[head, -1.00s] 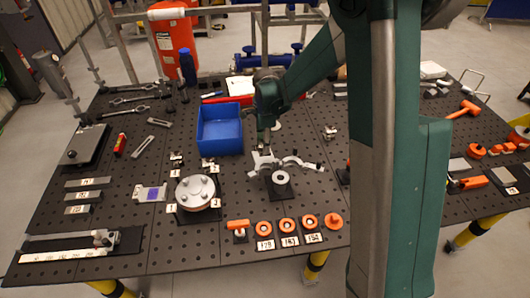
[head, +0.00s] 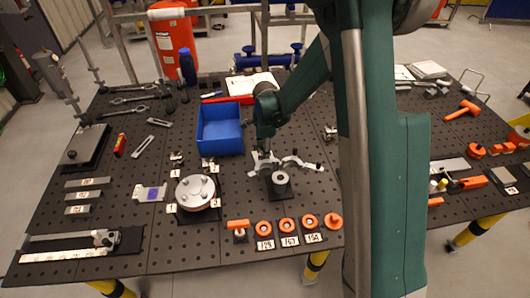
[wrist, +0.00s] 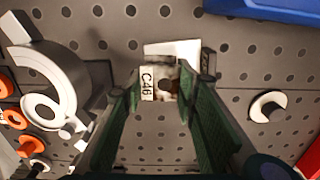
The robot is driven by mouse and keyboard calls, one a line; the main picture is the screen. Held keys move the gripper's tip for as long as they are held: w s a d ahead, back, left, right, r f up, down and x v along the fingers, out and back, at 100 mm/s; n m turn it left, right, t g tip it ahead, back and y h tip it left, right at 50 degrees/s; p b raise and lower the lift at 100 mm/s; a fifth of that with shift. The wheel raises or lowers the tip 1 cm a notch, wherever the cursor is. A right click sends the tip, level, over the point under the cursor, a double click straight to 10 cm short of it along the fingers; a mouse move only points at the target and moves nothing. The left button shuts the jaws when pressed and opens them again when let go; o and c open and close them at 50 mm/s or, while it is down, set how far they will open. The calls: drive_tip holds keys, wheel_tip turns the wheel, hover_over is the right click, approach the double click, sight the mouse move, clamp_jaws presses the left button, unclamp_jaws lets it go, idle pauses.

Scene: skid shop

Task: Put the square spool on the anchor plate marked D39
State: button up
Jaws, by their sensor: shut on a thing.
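My gripper (wrist: 170,82) has its two green fingers around a small pale metal piece (wrist: 172,88) with a dark hole; its full shape is hidden, so I cannot tell that it is the square spool. A tag reading C46 (wrist: 147,84) shows beside it, at the left fingertip. In the head view my gripper (head: 263,150) is low over the middle of the table, beside a grey curved bracket (head: 300,163). A grey round part with a central hole (head: 280,178) sits on a black plate just to the right. No tag reading D39 is legible.
A blue bin (head: 220,145) stands behind and left of my gripper. A round flanged part with bolts (head: 195,190) is at front left. Orange rings (head: 287,224) on tagged black plates line the front edge.

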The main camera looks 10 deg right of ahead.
drive_tip(key=shift+f, duration=0.15)
drive_tip(key=o, duration=1)
drive_tip(key=shift+r, duration=6.1)
